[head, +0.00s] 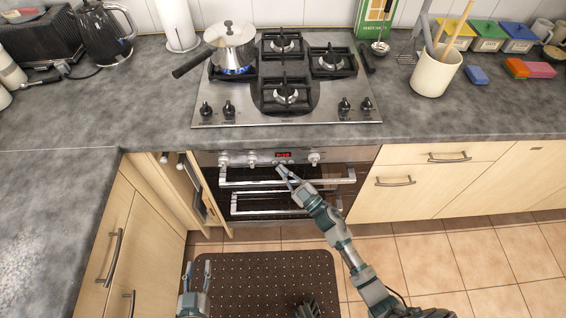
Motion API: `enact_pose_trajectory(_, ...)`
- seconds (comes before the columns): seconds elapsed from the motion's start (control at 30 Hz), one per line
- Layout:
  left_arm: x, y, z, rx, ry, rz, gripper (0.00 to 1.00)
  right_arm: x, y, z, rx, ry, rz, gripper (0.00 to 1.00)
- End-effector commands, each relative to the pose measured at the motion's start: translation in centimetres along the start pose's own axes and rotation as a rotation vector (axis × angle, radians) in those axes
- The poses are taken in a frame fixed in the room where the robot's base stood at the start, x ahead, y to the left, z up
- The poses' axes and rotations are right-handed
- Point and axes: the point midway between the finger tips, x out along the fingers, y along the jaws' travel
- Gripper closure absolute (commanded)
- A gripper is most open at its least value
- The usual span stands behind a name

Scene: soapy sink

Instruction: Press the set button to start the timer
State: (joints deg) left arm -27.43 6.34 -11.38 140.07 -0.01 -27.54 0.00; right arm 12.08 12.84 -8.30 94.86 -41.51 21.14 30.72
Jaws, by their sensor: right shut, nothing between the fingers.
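The oven (232,178) sits under the counter, with a control panel that carries a red-lit timer display (283,155) and several knobs. The small buttons (282,162) lie just below the display; which one is the set button is too small to tell. My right gripper (280,169) is shut and empty, with its tips just below the display, at or very near the buttons. Whether it touches one I cannot tell. My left gripper (197,274) is low at the left above the dark mat, its two fingers apart and nothing between them.
The oven handle (330,181) runs beneath my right gripper. A gas hob (330,105) above holds a moka pot (232,48) over a lit blue flame. A narrow cabinet door (190,187) stands open left of the oven. A dark mat (265,275) lies on the tiled floor.

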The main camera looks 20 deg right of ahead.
Motion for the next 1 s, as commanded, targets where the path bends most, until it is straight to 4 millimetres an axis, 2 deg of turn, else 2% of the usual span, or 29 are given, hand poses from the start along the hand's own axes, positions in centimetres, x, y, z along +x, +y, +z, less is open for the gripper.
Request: enact_pose_trajectory(1.0, 0.02, 0.06, 0.05, 0.0, 0.0, 0.001, 0.6, 0.64, 0.44, 0.45, -0.001, 0.0, 0.0, 1.0)
